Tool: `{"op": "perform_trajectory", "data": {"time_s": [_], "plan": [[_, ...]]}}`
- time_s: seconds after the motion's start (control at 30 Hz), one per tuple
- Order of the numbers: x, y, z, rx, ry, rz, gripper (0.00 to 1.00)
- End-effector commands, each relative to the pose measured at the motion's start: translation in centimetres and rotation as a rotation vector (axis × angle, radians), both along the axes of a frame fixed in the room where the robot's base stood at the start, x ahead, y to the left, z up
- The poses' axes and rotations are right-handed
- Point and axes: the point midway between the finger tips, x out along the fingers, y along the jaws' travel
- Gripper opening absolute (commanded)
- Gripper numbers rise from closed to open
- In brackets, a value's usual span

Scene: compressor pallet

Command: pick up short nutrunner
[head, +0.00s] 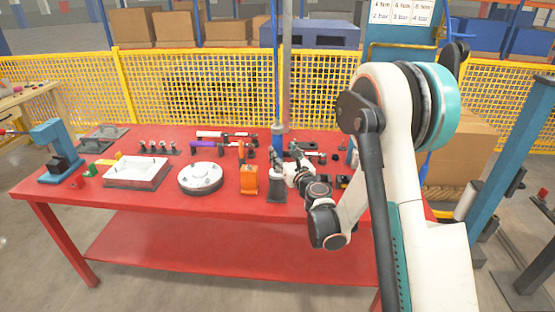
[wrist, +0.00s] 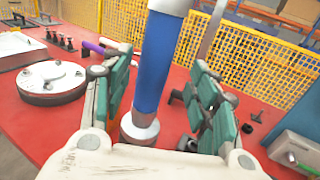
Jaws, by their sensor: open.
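A blue upright cylinder (wrist: 153,62) with silver ends stands between the fingers of my gripper (wrist: 162,72) in the wrist view. It may be the short nutrunner, but I cannot tell for sure. In the head view a blue upright piece (head: 277,140) shows just beyond my gripper (head: 291,160), over the red table. My gripper is open, with one teal-padded finger on each side of the cylinder and gaps visible. A purple tool (head: 205,144) and a long white and dark tool (head: 225,134) lie to the left in holders.
On the red table (head: 215,219) stand an orange block (head: 249,179), a round white flange (head: 200,177), a white square tray (head: 137,172) and a blue press (head: 55,150). A dark upright holder (head: 277,188) stands close to my gripper. A yellow fence (head: 190,88) runs behind.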

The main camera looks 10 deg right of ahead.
Motion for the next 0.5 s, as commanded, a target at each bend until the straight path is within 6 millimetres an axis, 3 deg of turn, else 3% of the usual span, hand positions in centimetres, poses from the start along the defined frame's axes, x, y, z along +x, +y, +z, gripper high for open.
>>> {"op": "perform_trajectory", "data": {"time_s": [0.3, 0.5], "plan": [[4.0, 1.2, -0.6, 0.000, 0.000, 0.001, 0.54], [4.3, 1.2, -0.5, 0.000, 0.000, 0.000, 0.54]]}}
